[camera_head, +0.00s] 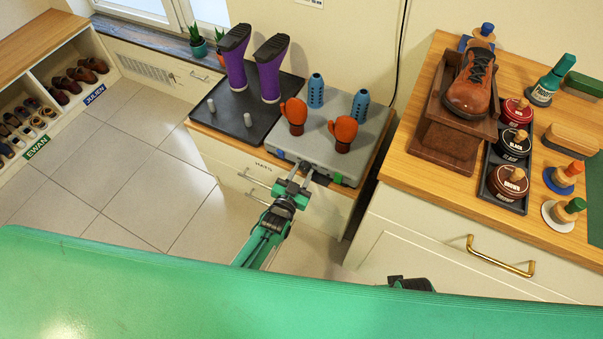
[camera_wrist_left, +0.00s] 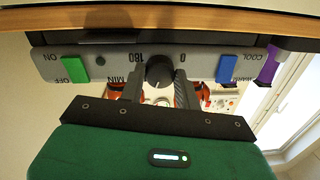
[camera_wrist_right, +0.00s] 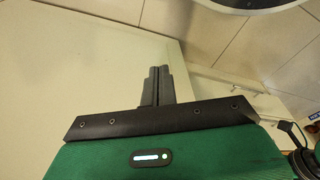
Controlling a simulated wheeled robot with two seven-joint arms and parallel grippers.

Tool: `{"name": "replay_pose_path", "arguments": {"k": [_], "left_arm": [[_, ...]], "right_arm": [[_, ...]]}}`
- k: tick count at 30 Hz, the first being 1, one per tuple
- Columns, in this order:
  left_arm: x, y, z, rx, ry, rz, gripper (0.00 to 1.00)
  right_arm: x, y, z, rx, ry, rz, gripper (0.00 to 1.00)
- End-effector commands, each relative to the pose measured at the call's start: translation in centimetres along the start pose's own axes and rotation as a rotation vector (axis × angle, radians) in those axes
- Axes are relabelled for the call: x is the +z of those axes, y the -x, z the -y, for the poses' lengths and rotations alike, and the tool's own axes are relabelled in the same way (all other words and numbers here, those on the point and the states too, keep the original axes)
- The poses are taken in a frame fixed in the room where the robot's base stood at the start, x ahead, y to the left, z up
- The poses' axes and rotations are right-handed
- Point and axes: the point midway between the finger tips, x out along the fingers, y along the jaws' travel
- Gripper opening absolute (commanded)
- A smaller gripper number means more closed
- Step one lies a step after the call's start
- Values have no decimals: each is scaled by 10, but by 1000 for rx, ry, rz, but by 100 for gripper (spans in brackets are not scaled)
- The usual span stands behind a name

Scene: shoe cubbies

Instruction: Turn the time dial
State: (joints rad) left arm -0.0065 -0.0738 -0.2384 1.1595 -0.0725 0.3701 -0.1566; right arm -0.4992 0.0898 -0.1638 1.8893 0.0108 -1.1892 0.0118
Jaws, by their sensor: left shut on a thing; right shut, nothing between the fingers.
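The time dial (camera_wrist_left: 159,70) is a round dark knob on the grey front panel (camera_wrist_left: 205,66) of a dryer, between the marks 180 and 0. My left gripper (camera_wrist_left: 160,92) is shut on the dial, one finger on each side of it. In the head view the left gripper (camera_head: 297,176) meets the front of the grey dryer (camera_head: 290,148). The panel also carries a green ON/OFF switch (camera_wrist_left: 76,69) and a blue COOL/WARM switch (camera_wrist_left: 235,69). My right gripper (camera_wrist_right: 160,84) is shut and empty, facing a pale cabinet front.
On the dryer stand orange boxing gloves (camera_head: 343,133) and blue perforated inserts (camera_head: 316,90). Purple boots (camera_head: 268,75) stand on the black tray (camera_head: 247,128) beside it. The wooden counter (camera_head: 427,150) at right holds a brown shoe (camera_head: 471,85) and polish tins. The tiled floor is open at left.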

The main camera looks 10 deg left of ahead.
Motion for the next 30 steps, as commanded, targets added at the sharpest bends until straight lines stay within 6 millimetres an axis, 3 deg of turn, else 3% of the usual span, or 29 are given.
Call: {"name": "replay_pose_path", "arguments": {"k": [15,30], "left_arm": [[3,1,-1,-12,-359,-18,10],[2,1,0,-15,-439,-22,10]], "right_arm": [[0,14,2,-3,0,-9,0],[-7,20,1,-1,-1,-24,0]]}}
